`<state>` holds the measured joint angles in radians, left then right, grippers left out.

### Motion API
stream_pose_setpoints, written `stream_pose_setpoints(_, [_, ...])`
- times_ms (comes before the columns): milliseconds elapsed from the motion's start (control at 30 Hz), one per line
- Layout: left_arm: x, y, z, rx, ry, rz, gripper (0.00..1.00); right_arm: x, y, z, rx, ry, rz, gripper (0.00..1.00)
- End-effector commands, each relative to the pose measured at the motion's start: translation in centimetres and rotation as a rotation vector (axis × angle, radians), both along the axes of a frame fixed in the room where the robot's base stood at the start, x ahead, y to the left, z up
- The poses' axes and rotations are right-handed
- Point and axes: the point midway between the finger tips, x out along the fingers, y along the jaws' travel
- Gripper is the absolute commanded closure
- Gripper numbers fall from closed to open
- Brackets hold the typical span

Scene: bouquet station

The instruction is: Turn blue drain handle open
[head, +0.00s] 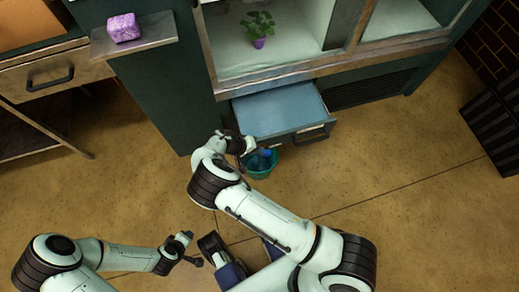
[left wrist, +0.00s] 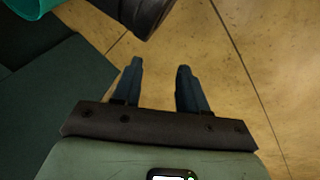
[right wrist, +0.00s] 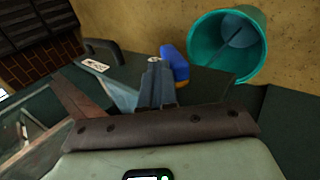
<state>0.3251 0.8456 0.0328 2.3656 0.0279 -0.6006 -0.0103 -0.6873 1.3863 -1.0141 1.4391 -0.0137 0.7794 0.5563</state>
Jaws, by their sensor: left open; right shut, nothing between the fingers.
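The blue drain handle (right wrist: 168,57), with a yellow part on its lower side, shows in the right wrist view just beyond and right of my fingertips. My right gripper (right wrist: 154,68) is shut and empty close beside it; I cannot tell whether they touch. In the head view my right gripper (head: 252,147) is at the front of the cabinet, above the teal bucket (head: 262,170), and partly hides the handle area. My left gripper (left wrist: 160,67) is open and empty over the floor, far from the handle.
A blue drawer (head: 275,107) sticks out below the glass cabinet, beside my right gripper. A potted plant (head: 259,28) stands inside the cabinet. A purple block (head: 123,27) sits on a side shelf. A dark ribbed bin (head: 497,120) stands at the right. The floor right of the bucket is clear.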

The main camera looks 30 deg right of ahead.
Motion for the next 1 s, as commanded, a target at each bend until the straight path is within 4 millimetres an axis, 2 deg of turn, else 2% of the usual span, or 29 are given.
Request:
stream_pose_setpoints(100, [-1.5,0.1,-1.4,-0.004,0.048,0.001,0.57,0.1,0.3,-0.4,-0.055,0.014,0.004,1.0])
stream_pose_setpoints(267, [-2.7,0.3,-2.5,-0.006,0.09,0.003,0.57,0.1,0.5,-0.6,-0.124,0.03,0.002,1.0])
stream_pose_setpoints(500, [-4.6,0.6,-4.0,-0.009,0.152,0.007,0.57,0.3,0.9,-1.0,-0.117,0.028,0.0,1.0])
stream_pose_setpoints(1000, [-6.3,0.8,-5.3,-0.013,0.209,0.012,0.57,0.4,1.9,-1.8,-0.113,0.027,0.0,1.0])
